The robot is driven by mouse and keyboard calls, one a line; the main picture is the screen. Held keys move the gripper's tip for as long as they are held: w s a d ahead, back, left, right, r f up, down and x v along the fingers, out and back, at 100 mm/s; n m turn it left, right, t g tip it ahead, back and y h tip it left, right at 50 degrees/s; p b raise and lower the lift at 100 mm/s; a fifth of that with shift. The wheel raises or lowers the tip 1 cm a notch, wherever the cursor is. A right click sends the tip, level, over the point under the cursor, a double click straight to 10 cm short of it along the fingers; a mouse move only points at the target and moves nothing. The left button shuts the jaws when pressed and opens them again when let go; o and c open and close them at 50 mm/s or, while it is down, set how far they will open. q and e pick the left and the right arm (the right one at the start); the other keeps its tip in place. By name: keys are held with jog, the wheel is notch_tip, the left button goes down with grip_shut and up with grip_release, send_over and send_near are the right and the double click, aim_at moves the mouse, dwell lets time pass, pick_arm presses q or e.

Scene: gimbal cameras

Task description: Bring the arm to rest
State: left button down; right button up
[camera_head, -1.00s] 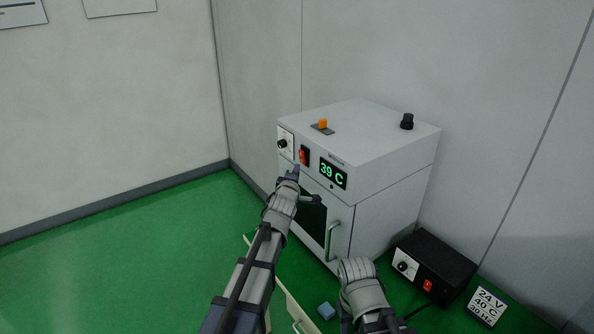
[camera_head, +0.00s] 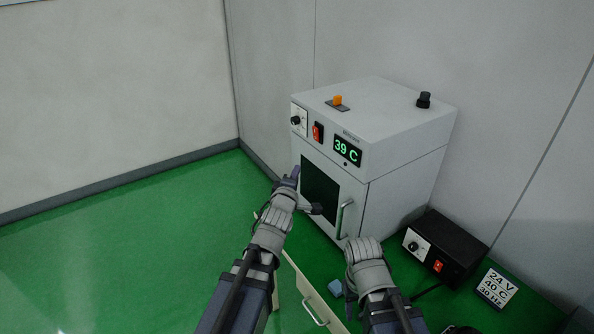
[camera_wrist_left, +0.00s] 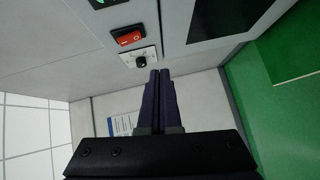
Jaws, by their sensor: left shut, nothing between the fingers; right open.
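My left gripper (camera_head: 290,178) is in front of the white oven's left front edge in the head view, below the red switch. In the left wrist view its two dark fingers (camera_wrist_left: 159,100) are together with nothing between them. The white oven (camera_head: 400,125) shows a green 39 C display (camera_head: 347,151), a red switch (camera_head: 318,132) and a knob (camera_head: 296,120). The switch (camera_wrist_left: 128,37) and knob (camera_wrist_left: 140,62) also show in the left wrist view.
A black power box (camera_head: 446,248) with a knob and red switch stands right of the oven. A card (camera_head: 497,288) reads 24 V, 40 C, 30 Hz. Green floor is clear at left.

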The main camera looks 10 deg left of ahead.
pick_arm(q)
jog(key=s+d+f+m+g, duration=0.3)
jog(key=s+f+m+g, duration=0.15)
jog(key=f, duration=0.25)
jog(key=s+d+f+m+g, duration=0.3)
jog(key=s+f+m+g, duration=0.15)
jog(key=f, duration=0.25)
jog(key=s+d+f+m+g, duration=0.2)
jog(key=s+m+g, duration=0.2)
jog(key=s, duration=0.5)
jog(key=s+d+f+m+g+y, duration=0.1)
jog(key=s+f+m+g, duration=0.2)
jog(key=s+m, duration=0.4)
jog(key=shift+s+d+f+m+g, duration=0.25)
jog(key=shift+s+d+g, duration=0.2)
jog(key=shift+s, duration=0.7)
